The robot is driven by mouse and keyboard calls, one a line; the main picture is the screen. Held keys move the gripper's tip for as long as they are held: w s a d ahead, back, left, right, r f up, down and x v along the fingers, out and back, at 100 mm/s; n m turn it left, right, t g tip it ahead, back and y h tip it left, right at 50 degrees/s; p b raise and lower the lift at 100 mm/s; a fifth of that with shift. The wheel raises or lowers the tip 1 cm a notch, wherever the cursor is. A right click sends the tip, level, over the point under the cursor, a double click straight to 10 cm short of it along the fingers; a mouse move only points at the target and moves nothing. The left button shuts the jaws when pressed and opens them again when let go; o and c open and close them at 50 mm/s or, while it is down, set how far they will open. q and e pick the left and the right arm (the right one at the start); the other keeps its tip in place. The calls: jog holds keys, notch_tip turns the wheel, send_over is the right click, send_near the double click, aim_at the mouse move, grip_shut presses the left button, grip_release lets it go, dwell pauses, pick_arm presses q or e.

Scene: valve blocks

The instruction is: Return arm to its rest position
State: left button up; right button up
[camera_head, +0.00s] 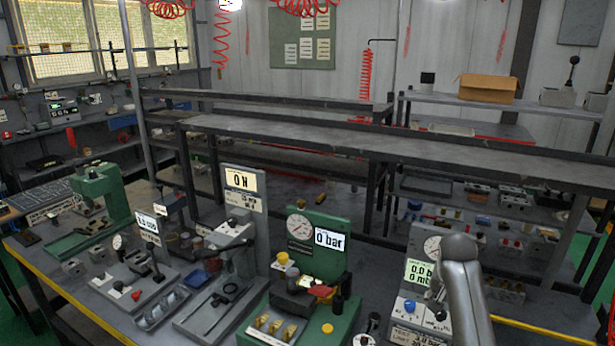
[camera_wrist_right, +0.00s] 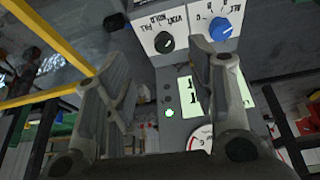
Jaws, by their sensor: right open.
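My right arm (camera_head: 463,290) rises from the bottom right in the head view, in front of a grey test panel (camera_head: 410,335). My right gripper (camera_wrist_right: 158,58) shows in the right wrist view with its two grey fingers spread and nothing between them. Past the fingers, upside down, are the panel's black knob (camera_wrist_right: 165,43), blue knob (camera_wrist_right: 221,28) and a lit display (camera_wrist_right: 188,96). I cannot tell the exact gap to the panel; the fingers appear apart from the knobs. My left gripper is in neither view.
A green stand with a "0 bar" display (camera_head: 330,240) is left of my right arm. Further left are a tall grey stand (camera_head: 240,190) and a green press (camera_head: 100,185). Shelves (camera_head: 350,140) stand behind the bench. A yellow rail (camera_head: 550,331) edges the right.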

jog(key=s+a+f+n, duration=0.35)
jog(key=s+f, duration=0.25)
jog(key=s, duration=0.3)
jog(key=s+a+f+n, duration=0.2)
jog(key=s+a+f, duration=0.35)
jog(key=s, duration=0.45)
jog(key=s+a+r+n+y, duration=0.15)
jog(key=s+a, duration=0.35)
jog(key=s, duration=0.5)
jog(key=s+a+n+y, duration=0.2)
jog(key=s+a, duration=0.3)
jog(key=s, duration=0.4)
notch_tip(320, 180, down, 30)
jog(key=s+g+b, duration=0.1)
jog(key=s+b, duration=0.1)
jog(key=b, duration=0.1)
jog(key=s+d+f+g+b, duration=0.1)
jog(key=s+d+f+b, duration=0.1)
jog(key=s+f, duration=1.4)
jog(key=shift+s+d+f+n+g, duration=0.15)
jog(key=shift+d+f+n+g, duration=0.2)
jog(key=shift+d+f, duration=0.35)
